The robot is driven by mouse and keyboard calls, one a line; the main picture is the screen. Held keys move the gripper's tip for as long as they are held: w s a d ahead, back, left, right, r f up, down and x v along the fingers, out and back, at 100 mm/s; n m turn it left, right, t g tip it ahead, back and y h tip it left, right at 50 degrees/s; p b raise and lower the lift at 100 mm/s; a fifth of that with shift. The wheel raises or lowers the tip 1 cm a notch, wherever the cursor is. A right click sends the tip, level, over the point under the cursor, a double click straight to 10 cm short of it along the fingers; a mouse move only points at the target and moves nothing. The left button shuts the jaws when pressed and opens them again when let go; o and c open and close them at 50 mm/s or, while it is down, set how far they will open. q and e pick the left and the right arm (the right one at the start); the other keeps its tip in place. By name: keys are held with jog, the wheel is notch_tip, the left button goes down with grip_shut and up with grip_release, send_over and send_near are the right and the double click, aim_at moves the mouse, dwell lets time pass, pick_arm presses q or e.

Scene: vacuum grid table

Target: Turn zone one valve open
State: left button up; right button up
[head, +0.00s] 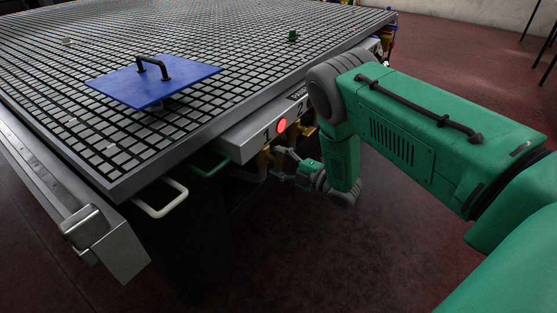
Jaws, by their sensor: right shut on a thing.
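A grey panel (236,141) on the table's side carries a "1" label and a red round light (282,125). Yellow valve parts (264,159) hang below it, near the "1" and the red light. My right gripper (284,165) reaches in from the right below the panel, beside the yellow parts. It is shut on the valve handle, which is small and mostly hidden by the fingers. I cannot tell the handle's angle. My left gripper is not in view.
The black grid table (60,60) holds a blue plate with a black handle (150,85) and a small green piece (293,36). A white handle (160,200) and a green handle (207,166) stick out from the table's side. Dark red floor (400,240) is clear.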

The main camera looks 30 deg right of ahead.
jog(key=shift+s+a+f+n, duration=0.1)
jog(key=shift+f+n, duration=0.1)
jog(key=shift+n, duration=0.65)
jog(key=shift+s+f+n, duration=0.1)
jog(key=shift+f+n, duration=0.05)
jog(key=shift+n, duration=0.7)
jog(key=shift+f, duration=0.1)
jog(key=o, duration=1)
jog(key=shift+o, duration=0.8)
jog(key=shift+r, duration=0.2)
jog(key=shift+s+d, duration=0.25)
jog(key=shift+s, duration=0.05)
jog(key=v, duration=1.1)
jog(key=shift+f, duration=0.2)
